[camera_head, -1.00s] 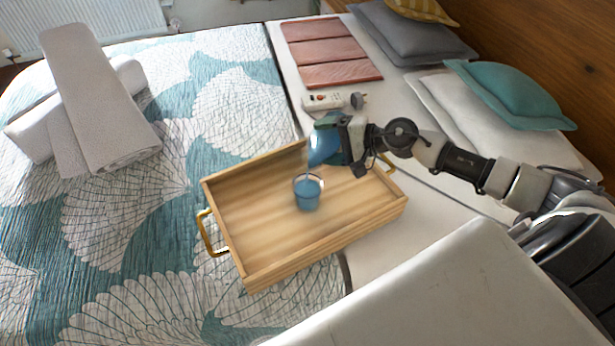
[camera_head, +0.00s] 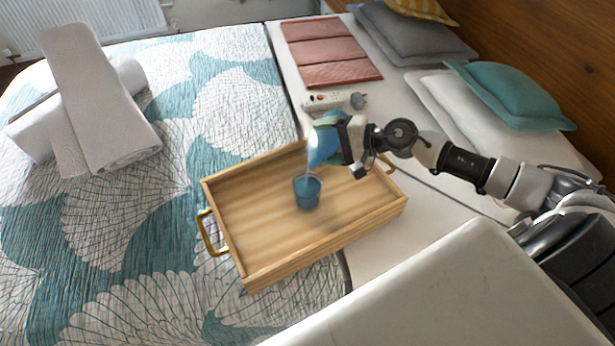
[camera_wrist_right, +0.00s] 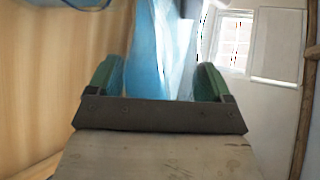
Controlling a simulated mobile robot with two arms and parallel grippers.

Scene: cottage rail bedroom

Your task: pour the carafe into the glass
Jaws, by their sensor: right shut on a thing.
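My right gripper (camera_head: 334,134) is shut on the blue-filled carafe (camera_head: 322,148) and holds it tilted above the wooden tray, with its mouth down over the glass. The glass (camera_head: 307,193) stands upright on the tray and holds blue liquid. A thin stream seems to run from the carafe into it. In the right wrist view the carafe (camera_wrist_right: 165,50) lies between the two green fingertips, with blue liquid inside. Part of the glass's rim (camera_wrist_right: 88,3) seems to show at the top left there. My left gripper is not in view.
The wooden tray (camera_head: 247,262) with brass handles lies on the bed. White towels (camera_head: 95,110) lie at the left. Pillows (camera_head: 510,90) are at the right.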

